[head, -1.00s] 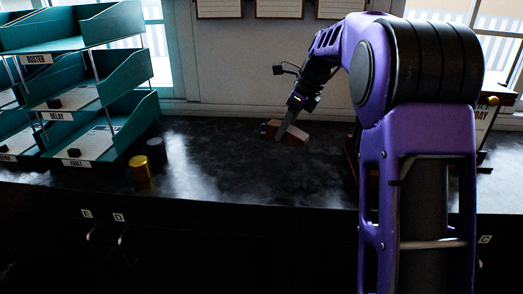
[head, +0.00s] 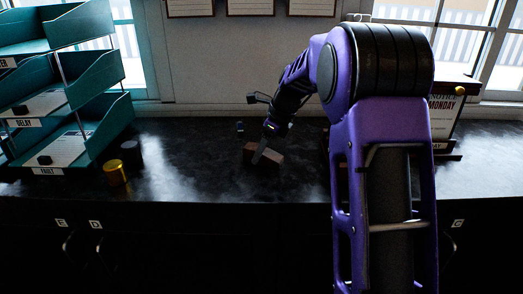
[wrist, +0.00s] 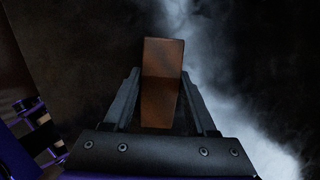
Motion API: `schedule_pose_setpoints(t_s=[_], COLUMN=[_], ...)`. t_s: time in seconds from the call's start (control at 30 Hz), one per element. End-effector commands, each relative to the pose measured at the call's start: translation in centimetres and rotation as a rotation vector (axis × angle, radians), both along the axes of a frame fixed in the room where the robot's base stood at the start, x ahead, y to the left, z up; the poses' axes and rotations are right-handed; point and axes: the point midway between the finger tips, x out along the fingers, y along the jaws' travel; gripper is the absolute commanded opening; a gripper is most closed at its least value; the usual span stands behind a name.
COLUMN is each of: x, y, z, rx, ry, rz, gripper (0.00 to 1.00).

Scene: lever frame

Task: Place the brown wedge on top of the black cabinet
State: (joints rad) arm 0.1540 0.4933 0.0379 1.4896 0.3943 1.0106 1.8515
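The brown wedge (head: 265,156) is in my gripper (head: 258,158), over the dark countertop in the middle of the head view. In the wrist view the wedge (wrist: 162,85) stands lengthwise between the two fingers of my gripper (wrist: 161,80), which are closed in on its sides. I cannot tell whether its underside touches the counter. Black cupboard fronts (head: 180,240) with handles and small letter labels run below the countertop (head: 200,160). I cannot make out a separate black cabinet; my arm hides part of the right side.
A teal tray rack (head: 105,125) stands at the left. A gold cylinder (head: 115,174) and a grey cylinder (head: 131,155) are beside it. A small dark object (head: 240,128) lies behind the wedge. A notice stand (head: 445,120) is at the right, partly behind my arm. Countertop left of the wedge is clear.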

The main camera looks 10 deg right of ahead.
Motion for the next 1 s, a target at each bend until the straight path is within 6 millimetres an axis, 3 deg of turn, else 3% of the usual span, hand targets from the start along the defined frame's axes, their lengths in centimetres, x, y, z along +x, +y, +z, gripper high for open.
schedule_pose_setpoints(t_s=[0.03,0.1,0.13,0.5,1.0], x=[0.0,0.0,0.0,0.0,-2.1], y=[0.0,0.0,0.0,-0.2,-3.2], z=[0.0,0.0,0.1,0.8,9.6], rx=[0.000,0.000,0.000,-0.001,-0.001], ry=[0.000,0.000,0.000,-0.003,-0.003], rz=[0.000,0.000,0.000,-0.001,-0.001], gripper=[0.68,0.81,0.82,0.82,0.82])
